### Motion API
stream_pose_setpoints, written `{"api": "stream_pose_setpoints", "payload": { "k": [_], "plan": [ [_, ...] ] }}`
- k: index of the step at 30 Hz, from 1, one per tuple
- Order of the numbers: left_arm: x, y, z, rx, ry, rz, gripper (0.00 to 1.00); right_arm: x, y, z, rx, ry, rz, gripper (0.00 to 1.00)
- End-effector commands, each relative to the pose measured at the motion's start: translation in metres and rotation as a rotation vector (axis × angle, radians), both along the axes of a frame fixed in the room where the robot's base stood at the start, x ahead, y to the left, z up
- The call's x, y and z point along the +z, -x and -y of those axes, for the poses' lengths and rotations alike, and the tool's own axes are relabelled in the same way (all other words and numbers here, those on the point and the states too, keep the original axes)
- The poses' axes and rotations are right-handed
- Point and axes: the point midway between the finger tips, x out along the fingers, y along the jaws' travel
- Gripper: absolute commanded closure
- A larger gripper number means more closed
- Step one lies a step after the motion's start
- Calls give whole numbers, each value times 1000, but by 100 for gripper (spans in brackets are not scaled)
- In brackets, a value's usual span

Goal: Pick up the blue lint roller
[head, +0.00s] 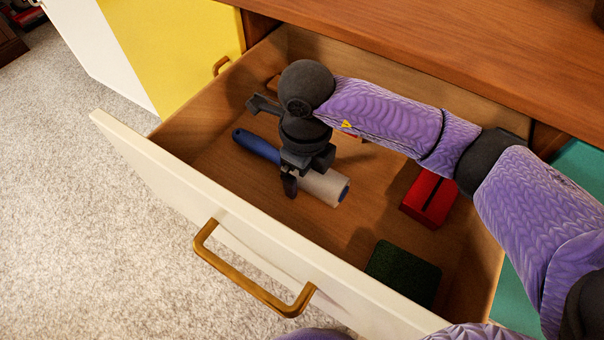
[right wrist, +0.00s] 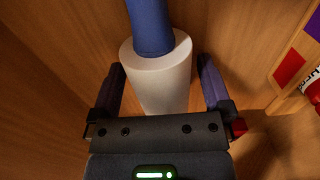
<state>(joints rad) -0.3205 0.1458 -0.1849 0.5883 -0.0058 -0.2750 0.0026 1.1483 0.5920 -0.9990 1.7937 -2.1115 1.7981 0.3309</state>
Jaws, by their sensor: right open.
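The blue lint roller lies in the open drawer, with its blue handle (head: 256,146) toward the upper left and its white roll (head: 326,188) toward the lower right. My right gripper (head: 300,178) is over the roller near where handle and roll meet, pointing down. In the right wrist view, the white roll (right wrist: 160,82) lies between the two open fingers, with visible gaps on both sides. The handle (right wrist: 150,25) runs out of the top of that view. The gripper hides part of the roller in the head view. My left gripper is not in view.
The drawer (head: 160,175) also holds a red box with a dark slot (head: 430,198) and a dark green block (head: 403,272). A small orange-brown thing (head: 273,83) is partly hidden behind my arm. The wooden top (head: 450,45) overhangs the drawer's back.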

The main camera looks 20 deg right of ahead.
Motion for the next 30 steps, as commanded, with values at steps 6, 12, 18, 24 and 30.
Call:
{"api": "stream_pose_setpoints", "payload": {
  "k": [6, 12, 18, 24, 30],
  "plan": [
    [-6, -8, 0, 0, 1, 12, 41, -5, 0, 0, 0, -1, 2, 0],
    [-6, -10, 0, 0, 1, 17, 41, -5, 0, 0, 0, -1, 2, 40],
    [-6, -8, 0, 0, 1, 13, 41, -5, 0, 0, 0, -1, 2, 83],
    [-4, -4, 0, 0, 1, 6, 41, -5, 0, 0, 0, -2, 2, 90],
    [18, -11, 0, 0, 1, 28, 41, 36, -1, 0, 0, -2, 12, 90]
  ]
}}
